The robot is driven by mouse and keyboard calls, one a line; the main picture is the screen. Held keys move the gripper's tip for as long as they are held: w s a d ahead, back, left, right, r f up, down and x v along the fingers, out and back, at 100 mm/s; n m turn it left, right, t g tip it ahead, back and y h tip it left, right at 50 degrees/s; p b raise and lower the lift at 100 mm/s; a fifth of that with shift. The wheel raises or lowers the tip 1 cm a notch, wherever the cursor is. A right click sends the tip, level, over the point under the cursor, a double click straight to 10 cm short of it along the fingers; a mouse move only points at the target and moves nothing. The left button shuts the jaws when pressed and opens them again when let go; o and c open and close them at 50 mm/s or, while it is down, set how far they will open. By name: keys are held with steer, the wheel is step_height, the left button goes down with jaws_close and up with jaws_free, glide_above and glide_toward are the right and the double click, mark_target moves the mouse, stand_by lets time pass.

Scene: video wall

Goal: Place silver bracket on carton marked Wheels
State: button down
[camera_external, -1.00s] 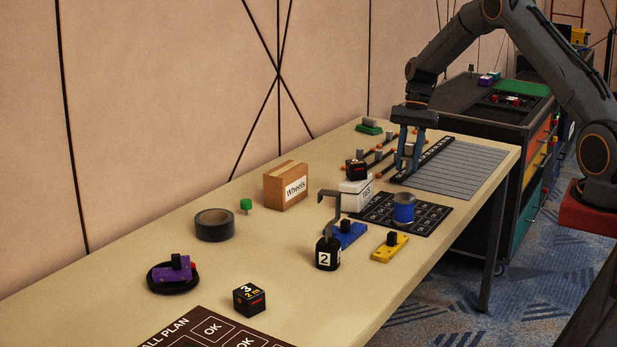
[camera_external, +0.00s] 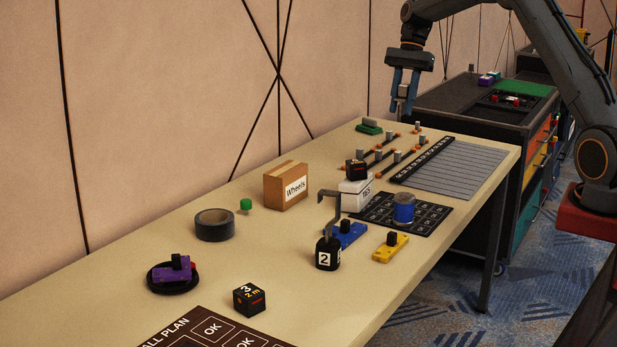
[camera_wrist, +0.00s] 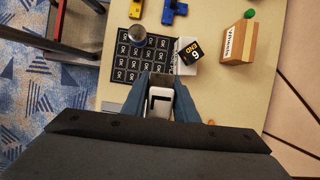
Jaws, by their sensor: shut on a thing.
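My gripper (camera_external: 402,100) is shut on a silver bracket (camera_wrist: 161,100). It holds it in the air above the far part of the table. In the external view the bracket is a small pale grey piece between the blue-grey fingers. The carton marked Wheels (camera_external: 286,188) is a brown box standing near the wall, to the left of and nearer the camera than my gripper. Its top looks bare. It also shows in the wrist view (camera_wrist: 237,42), at upper right, away from the gripper.
A white box (camera_external: 355,196) with a black cube (camera_external: 355,169) on it stands right of the carton. A blue can (camera_external: 403,208) is on a black OK mat. A rack of rods with small grey pieces (camera_external: 397,157) lies below my gripper. A tape roll (camera_external: 214,226) is left.

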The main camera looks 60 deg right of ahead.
steer(key=w+a+f+m+t+b, duration=0.1)
steer(key=w+a+m+t+b, duration=0.45)
steer(key=w, duration=0.95)
steer(key=r+m+g+h+b, duration=0.1)
steer(key=m+h+b, duration=0.15)
steer(key=m, duration=0.65)
glide_above(275, 168)
steer(key=s, duration=0.1)
steer(key=shift+n, duration=0.35)
steer(key=f, duration=0.5)
steer(key=f+p, duration=0.1)
steer(key=f, duration=0.3)
steer(key=f+p, duration=0.1)
steer(key=f, duration=0.4)
steer(key=shift+s+d+f, duration=0.15)
steer(key=shift+d+f, duration=0.2)
steer(key=shift+d, duration=0.05)
steer(key=shift+f, duration=0.1)
steer(key=c, duration=1.4)
jaws_free()
steer(key=shift+h, duration=0.25)
